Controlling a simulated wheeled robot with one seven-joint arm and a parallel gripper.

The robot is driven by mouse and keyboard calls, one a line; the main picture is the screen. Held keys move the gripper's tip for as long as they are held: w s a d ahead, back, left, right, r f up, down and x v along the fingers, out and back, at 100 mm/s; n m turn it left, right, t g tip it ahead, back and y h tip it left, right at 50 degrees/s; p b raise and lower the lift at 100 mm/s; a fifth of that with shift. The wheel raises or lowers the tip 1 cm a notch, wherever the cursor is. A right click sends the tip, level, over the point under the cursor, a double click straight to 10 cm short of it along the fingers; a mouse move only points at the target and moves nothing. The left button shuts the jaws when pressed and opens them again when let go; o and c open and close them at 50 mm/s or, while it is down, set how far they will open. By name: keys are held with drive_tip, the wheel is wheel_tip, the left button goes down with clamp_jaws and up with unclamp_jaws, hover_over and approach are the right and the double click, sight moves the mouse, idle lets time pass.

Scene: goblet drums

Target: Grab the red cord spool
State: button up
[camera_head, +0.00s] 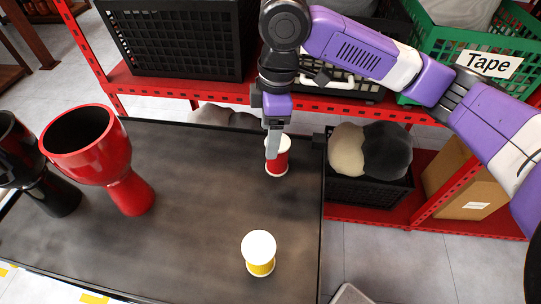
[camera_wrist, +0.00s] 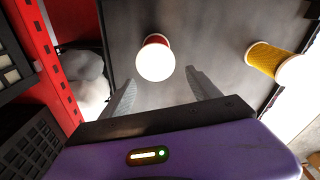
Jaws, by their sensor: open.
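The red cord spool (camera_head: 281,159) stands upright near the far right corner of the dark table, with white ends and red cord between. My gripper (camera_head: 273,143) is above and in front of it in the head view, partly covering its left side. In the wrist view the spool's white top (camera_wrist: 155,62) faces the camera, with a little red cord showing above. The two fingers of my gripper (camera_wrist: 160,88) are spread apart, one on each side below the spool in the picture. The gripper is open and empty.
A yellow cord spool (camera_head: 260,262) stands nearer on the table (camera_head: 200,230). It also shows in the wrist view (camera_wrist: 270,65). A red goblet drum (camera_head: 100,160) and a black drum (camera_head: 40,185) stand left. Behind is a red shelf (camera_head: 160,84) with crates.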

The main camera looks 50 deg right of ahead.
drive_tip(key=shift+s+d+g+h, duration=0.2)
drive_tip(key=shift+s+d, duration=0.15)
drive_tip(key=shift+d, duration=0.25)
drive_tip(key=shift+s+d+g+h, duration=0.1)
drive_tip(key=shift+s+d+h, duration=0.15)
drive_tip(key=shift+d, duration=0.35)
drive_tip(key=shift+s+d+f, duration=0.1)
drive_tip(key=shift+f, duration=0.25)
drive_tip(key=shift+a+f, duration=0.15)
drive_tip(key=shift+f, duration=1.05)
drive_tip(key=shift+a+f, duration=0.2)
drive_tip(key=shift+f, duration=0.95)
drive_tip(key=shift+a+f, duration=0.15)
drive_tip(key=shift+f, duration=1.05)
drive_tip(key=c, duration=1.4)
drive_tip(key=shift+r, duration=0.15)
